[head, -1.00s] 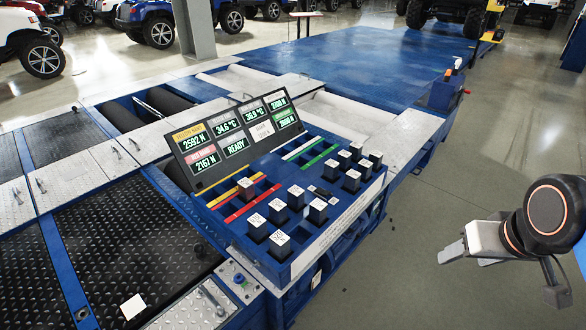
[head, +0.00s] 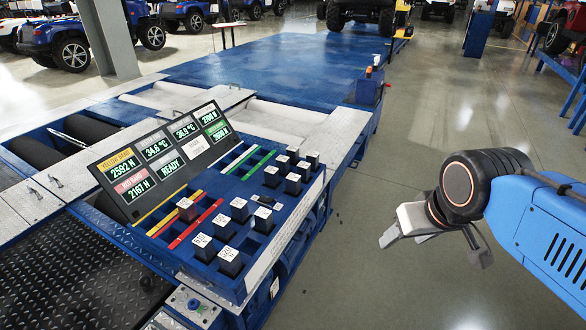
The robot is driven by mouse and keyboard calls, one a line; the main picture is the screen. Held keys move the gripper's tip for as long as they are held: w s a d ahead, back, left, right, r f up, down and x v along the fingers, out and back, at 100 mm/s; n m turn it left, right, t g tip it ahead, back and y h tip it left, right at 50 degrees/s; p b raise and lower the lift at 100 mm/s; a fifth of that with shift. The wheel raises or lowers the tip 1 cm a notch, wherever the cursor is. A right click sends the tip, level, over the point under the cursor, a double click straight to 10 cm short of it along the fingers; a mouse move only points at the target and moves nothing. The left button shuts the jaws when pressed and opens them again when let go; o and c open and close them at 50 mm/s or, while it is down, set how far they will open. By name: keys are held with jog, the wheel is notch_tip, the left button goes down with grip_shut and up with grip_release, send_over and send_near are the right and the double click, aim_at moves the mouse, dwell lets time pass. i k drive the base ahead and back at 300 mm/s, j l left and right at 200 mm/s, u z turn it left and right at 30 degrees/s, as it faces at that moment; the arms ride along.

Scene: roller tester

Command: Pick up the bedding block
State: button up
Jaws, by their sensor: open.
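Several dark blocks with white, marked tops stand on the blue console in the head view; the markings are too small to tell which is the bedding block. Two stand at the near edge, a front block (head: 230,263) and one left of it (head: 204,248). Another block (head: 187,210) stands apart at the left, by the yellow and red strips. More stand toward the far right, such as one block (head: 293,184). My gripper (head: 402,238) is open and empty, over the floor to the right of the console, well apart from every block.
The blue console (head: 165,252) has slots with yellow, red and green strips. A tilted display panel (head: 165,155) stands along its back. A blue platform (head: 270,65) lies beyond. Grey floor (head: 370,290) is clear between the console and my arm. Parked vehicles stand far back.

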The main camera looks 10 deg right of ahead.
aim_at(313, 156)
jog(key=i+l, duration=0.2)
jog(key=i, duration=0.2)
jog(key=i+l, duration=0.25)
jog(key=i, duration=0.2)
jog(key=i+l, duration=0.2)
jog(key=i, duration=0.2)
